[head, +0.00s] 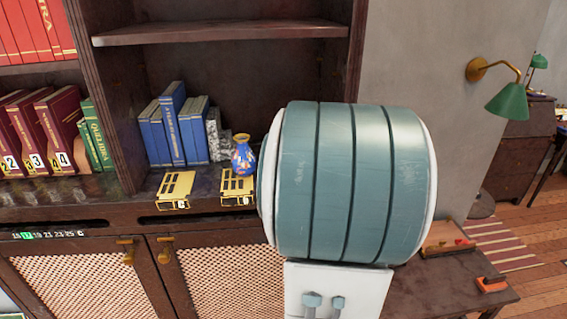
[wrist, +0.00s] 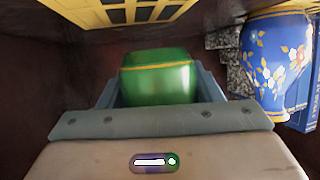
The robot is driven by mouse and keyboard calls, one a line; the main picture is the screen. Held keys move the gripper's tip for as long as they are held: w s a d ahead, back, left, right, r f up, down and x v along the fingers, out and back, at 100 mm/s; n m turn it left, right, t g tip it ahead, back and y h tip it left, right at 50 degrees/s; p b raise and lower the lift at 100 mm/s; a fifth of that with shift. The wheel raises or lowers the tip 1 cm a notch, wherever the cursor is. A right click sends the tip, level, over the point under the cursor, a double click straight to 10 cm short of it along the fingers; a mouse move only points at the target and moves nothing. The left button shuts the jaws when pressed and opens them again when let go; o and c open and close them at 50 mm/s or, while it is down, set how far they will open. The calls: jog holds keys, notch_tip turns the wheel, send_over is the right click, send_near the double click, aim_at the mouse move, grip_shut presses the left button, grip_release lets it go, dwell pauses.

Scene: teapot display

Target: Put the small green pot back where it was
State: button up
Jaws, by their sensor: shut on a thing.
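The small green pot (wrist: 160,82), with a thin gold band, is between the fingers of my gripper (wrist: 157,92) in the wrist view. My gripper is shut on it. Parts of the pot's sides and its near end are hidden by the fingers and palm. Whether it touches a surface below, I cannot tell. In the head view my large teal arm link hides the gripper and the pot. A blue flowered vase (head: 243,156) stands on the cabinet ledge, and it shows at the right of the wrist view (wrist: 275,65), apart from the pot.
Two yellow slotted stands, one left (head: 175,187) and one right (head: 238,186), lie on the ledge. A yellow slotted piece also shows at the wrist view's top (wrist: 125,10). Blue books (head: 178,128) and a grey stone-like bookend (head: 217,137) stand behind. A shelf board (head: 220,31) spans above.

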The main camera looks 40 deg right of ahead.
jog(key=shift+f, duration=1.1)
jog(key=shift+f+b, duration=0.1)
jog(key=shift+b, duration=0.25)
jog(key=o, duration=1.2)
jog(key=shift+f, duration=0.1)
